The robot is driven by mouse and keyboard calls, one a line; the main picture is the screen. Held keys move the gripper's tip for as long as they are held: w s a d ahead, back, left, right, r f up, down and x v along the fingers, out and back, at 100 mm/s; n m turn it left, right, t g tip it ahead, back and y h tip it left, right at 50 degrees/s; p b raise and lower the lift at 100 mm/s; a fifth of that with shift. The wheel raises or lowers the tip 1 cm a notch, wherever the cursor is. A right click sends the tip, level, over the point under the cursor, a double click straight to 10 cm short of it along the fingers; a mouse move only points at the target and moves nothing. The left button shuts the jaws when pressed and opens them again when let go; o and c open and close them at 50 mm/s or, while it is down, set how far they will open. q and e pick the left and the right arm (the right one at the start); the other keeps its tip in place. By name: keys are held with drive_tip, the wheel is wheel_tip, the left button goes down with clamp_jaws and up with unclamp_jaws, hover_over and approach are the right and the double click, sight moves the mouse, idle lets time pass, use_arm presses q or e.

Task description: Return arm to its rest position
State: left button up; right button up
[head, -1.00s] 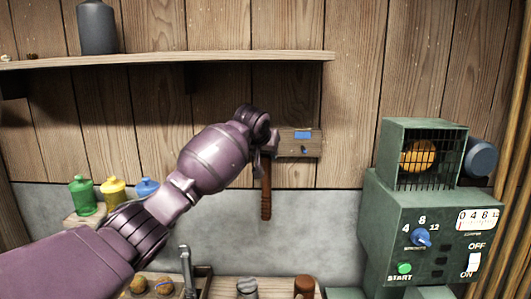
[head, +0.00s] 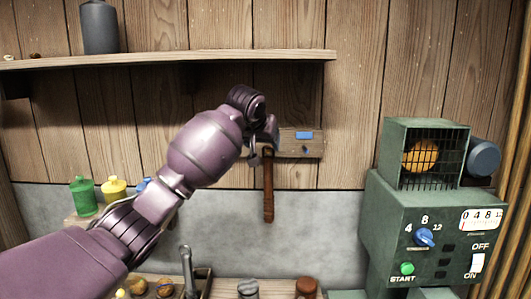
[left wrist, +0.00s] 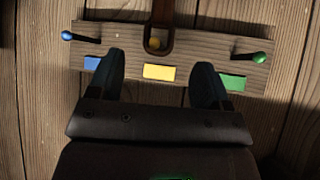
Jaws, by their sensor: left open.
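My left arm reaches in from the left in the head view. Its gripper (head: 262,150) is in front of the wooden peg rack (head: 302,150) on the wall, partly hidden by my arm. In the left wrist view, the two dark fingers (left wrist: 164,75) are apart, with nothing between them. They are before the rack (left wrist: 205,47), with its blue, yellow and green labels. A brown-handled tool (head: 268,190) hangs from the rack's middle peg, and its strap-like part (left wrist: 161,18) shows in the left wrist view. My right gripper is not in view.
A green machine (head: 430,215) with a caged top stands at the right. A wooden shelf (head: 200,57) with a grey bottle (head: 100,28) runs above my arm. Green (head: 83,196) and yellow (head: 114,189) bottles stand behind my arm. A tap (head: 187,270) rises below.

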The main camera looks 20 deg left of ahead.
use_arm(q)
drive_tip(key=s+d+r+m+t+h, duration=0.2)
drive_tip(key=d+r+m+t+h, duration=0.25)
drive_tip(key=r, duration=0.55)
drive_tip(key=s+a+f+m+t+b, duration=0.15)
drive_tip(key=s+f, duration=0.35)
drive_tip(key=f, duration=0.9)
drive_tip(key=s+f+t+p, duration=0.1)
drive_tip(key=s+f+t, duration=0.25)
drive_tip(key=f, duration=1.15)
drive_tip(key=s+a+f+n+g+y, duration=0.2)
drive_tip(key=s+a+f+g, duration=0.1)
drive_tip(key=s+f, duration=1.3)
drive_tip(key=s+a+f+n+g+y, duration=0.2)
drive_tip(key=s+a+f+g, duration=0.2)
drive_tip(key=s+f, duration=1.3)
drive_tip(key=shift+s+n+b, duration=0.4)
drive_tip(key=shift+s+b, duration=0.05)
drive_tip(key=shift+s, duration=0.4)
